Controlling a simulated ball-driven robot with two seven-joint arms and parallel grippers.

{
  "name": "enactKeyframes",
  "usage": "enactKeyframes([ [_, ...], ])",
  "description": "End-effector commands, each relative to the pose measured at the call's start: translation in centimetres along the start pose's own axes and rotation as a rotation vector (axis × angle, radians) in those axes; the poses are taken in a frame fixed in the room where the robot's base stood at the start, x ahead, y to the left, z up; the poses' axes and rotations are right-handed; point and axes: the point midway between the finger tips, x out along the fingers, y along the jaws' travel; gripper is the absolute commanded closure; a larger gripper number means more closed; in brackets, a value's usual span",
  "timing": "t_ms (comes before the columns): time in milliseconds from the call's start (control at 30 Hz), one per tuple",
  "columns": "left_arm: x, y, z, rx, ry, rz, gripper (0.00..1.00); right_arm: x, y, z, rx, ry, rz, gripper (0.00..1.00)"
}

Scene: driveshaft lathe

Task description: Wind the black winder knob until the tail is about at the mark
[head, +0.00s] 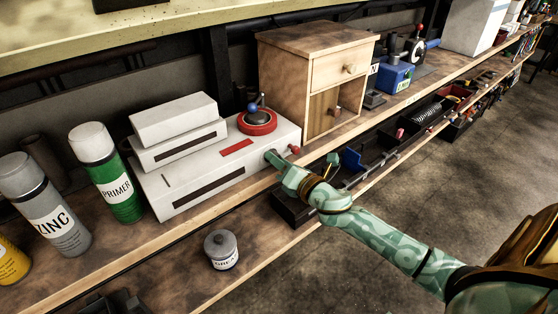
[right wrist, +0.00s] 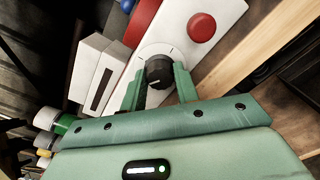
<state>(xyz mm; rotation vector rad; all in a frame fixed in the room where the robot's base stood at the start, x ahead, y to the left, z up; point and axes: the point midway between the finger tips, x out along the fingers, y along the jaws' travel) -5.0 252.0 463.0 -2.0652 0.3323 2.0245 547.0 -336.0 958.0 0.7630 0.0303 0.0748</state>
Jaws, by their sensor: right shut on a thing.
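The black winder knob (right wrist: 158,70) shows in the right wrist view, with a pale line on its face and a white dial with small ticks around it. It is on the front of a white box (head: 176,196) on the bench in the head view. My right gripper (head: 272,157) is at the box's right part; in the right wrist view its fingers (right wrist: 158,84) are on either side of the knob, shut on it. In the head view the gripper hides the knob. I cannot make out the tail or its mark. My left gripper is not in view.
A red dial (head: 257,123) with a blue-tipped lever is on the box's top. A red knob (head: 293,149) is just right of my gripper. A wooden cabinet (head: 290,90) stands behind. A green primer can (head: 106,175) stands left, a grey pot (head: 221,250) in front.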

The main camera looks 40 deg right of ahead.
Motion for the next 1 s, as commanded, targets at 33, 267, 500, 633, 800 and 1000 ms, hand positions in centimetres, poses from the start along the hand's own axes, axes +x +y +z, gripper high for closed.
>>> enactKeyframes([
  [33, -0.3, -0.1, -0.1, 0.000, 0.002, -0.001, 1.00, 0.0, 0.0, 0.1, 0.029, -0.001, -0.002, 0.92],
  [267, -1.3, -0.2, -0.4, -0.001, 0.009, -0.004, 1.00, 0.0, 0.1, 0.2, 0.215, -0.002, -0.002, 0.92],
  [500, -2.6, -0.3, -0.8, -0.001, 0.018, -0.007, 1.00, 0.0, 0.1, 0.2, 0.445, -0.002, -0.002, 0.92],
  [633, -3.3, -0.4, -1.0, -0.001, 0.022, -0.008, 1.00, 0.0, 0.1, 0.2, 0.568, -0.002, -0.002, 0.92],
  [800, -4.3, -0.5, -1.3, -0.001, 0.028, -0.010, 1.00, 0.0, 0.1, 0.2, 0.728, -0.002, -0.002, 0.92],
  [1000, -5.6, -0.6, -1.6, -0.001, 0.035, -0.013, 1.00, 0.0, 0.1, 0.2, 0.920, -0.003, -0.002, 0.92],
])
